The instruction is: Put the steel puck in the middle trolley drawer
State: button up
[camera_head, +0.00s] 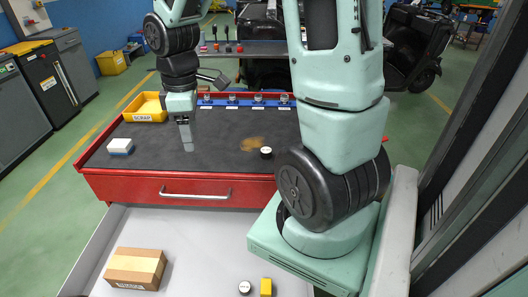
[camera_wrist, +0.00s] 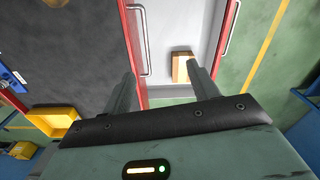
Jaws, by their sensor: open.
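My gripper (camera_head: 187,146) is open and empty, pointing down above the left part of the trolley's dark top (camera_head: 215,170). In the wrist view its fingers (camera_wrist: 162,74) stand apart with nothing between them. A small dark puck with a pale top (camera_head: 266,153) stands on the trolley top, right of my gripper. A similar small round piece (camera_head: 244,288) lies in the open drawer. I cannot tell which is steel. The pale drawer (camera_head: 195,250) is pulled out below a shut red drawer front (camera_head: 150,190); it also shows in the wrist view (camera_wrist: 195,28).
A white-and-blue block (camera_head: 120,146) and a yellow scrap bin (camera_head: 145,107) stand on the trolley top's left side. Several small labelled pieces line its back edge.

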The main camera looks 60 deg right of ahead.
jog(key=s+d, duration=0.1)
jog(key=d, duration=1)
jog(key=p, duration=0.1)
send_over(266, 150)
jog(key=f, duration=1.2)
jog(key=shift+w, duration=0.2)
jog(key=shift+s+f+p, duration=0.2)
jog(key=shift+f+p, duration=0.2)
jog(key=shift+f, duration=2.35)
jog(key=shift+c, duration=0.3)
jog(key=c, duration=1.2)
jog(key=shift+c, duration=0.2)
